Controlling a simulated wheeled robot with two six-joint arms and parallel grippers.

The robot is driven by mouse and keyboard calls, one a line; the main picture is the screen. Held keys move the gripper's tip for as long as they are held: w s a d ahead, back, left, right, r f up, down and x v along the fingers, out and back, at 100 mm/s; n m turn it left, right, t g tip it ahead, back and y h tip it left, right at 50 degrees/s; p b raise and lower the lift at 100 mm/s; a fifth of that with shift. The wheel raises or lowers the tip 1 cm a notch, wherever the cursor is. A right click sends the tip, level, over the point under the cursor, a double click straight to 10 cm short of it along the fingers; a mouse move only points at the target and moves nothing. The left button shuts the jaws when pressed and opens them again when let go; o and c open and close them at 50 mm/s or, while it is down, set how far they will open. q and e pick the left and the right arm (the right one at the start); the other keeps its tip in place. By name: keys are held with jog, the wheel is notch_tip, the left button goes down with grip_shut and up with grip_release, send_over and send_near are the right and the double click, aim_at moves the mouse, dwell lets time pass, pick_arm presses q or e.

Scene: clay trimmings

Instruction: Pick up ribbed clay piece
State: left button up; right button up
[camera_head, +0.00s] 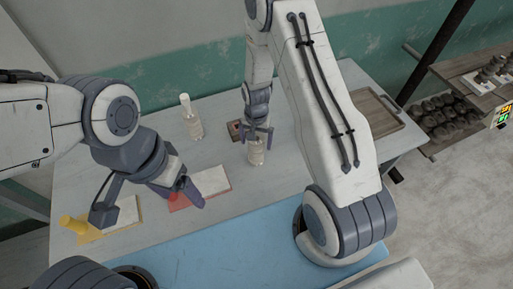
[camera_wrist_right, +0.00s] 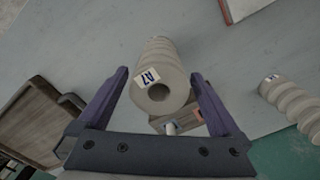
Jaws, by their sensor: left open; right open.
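A pale ribbed clay piece (camera_head: 256,156) stands on the table near the middle, with my right gripper (camera_head: 257,131) right over it. In the right wrist view this ribbed piece (camera_wrist_right: 163,62) has a label reading A7 and a round hole in its near end. It sits between the open fingers of my right gripper (camera_wrist_right: 158,76); whether they touch it I cannot tell. A second ribbed clay piece (camera_head: 193,126) stands farther back to the left; it also shows in the right wrist view (camera_wrist_right: 292,101). My left gripper (camera_head: 150,200) is open and empty over the front left.
A red-edged board (camera_head: 212,183) and a yellow-edged board (camera_head: 122,217) lie at the left, with a yellow object (camera_head: 72,224). A small brown box (camera_head: 234,128) is behind the near piece. A wooden tray (camera_head: 378,112) is at the right. A blue mat (camera_head: 235,245) in front is clear.

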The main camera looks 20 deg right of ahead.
jog(key=f+p, duration=0.1)
jog(key=f, duration=0.1)
jog(key=f+p, duration=0.1)
jog(key=f, duration=0.1)
jog(key=shift+s+f+p, duration=0.2)
jog(key=shift+f+p, duration=0.1)
jog(key=shift+f, duration=0.55)
jog(key=shift+w, duration=0.1)
grip_shut()
